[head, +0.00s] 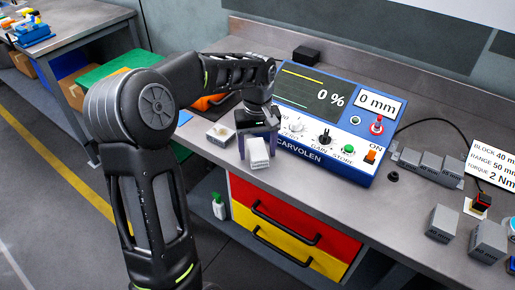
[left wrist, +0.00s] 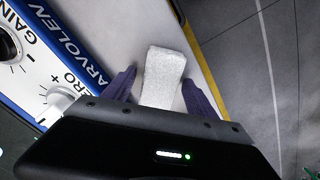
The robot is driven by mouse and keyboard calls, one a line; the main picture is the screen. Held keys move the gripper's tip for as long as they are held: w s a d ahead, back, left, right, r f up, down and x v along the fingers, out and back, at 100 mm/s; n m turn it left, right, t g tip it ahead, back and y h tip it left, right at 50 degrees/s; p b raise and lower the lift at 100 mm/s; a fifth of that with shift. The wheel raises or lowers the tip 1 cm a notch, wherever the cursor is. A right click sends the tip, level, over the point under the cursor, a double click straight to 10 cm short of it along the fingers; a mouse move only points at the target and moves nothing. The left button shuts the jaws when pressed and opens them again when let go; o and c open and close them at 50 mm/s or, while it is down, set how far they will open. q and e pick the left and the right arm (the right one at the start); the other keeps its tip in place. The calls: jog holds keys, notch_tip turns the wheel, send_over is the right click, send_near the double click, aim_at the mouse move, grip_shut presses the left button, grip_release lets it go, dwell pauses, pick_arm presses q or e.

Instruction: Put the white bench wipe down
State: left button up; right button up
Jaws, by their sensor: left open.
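The white bench wipe (head: 259,154) is a small pale block near the bench's front edge, in front of the blue console. It also shows in the left wrist view (left wrist: 163,72), between the two purple fingers and reaching out past their tips. My left gripper (head: 258,143) is open around it, pointing down, with a finger on each side. The wipe's near end is hidden by the gripper body. It appears to lie on the bench top. My right gripper is not in view.
The blue CARVOLEN console (head: 330,120) stands close behind the gripper. A small pale block with a knob (head: 220,133) sits just left. Grey blocks (head: 443,223) stand at the right. The bench (head: 345,200) is clear in front of the console; red and yellow drawers (head: 290,215) lie below its edge.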

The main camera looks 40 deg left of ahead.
aim_at(258, 148)
pick_arm(q)
jog(key=shift+r, duration=0.4)
notch_tip(258, 148, up, 8)
jog(key=shift+r+b, duration=0.1)
jog(key=shift+b, duration=0.2)
notch_tip(258, 148, up, 3)
jog(key=p, duration=0.3)
jog(key=shift+r, duration=0.1)
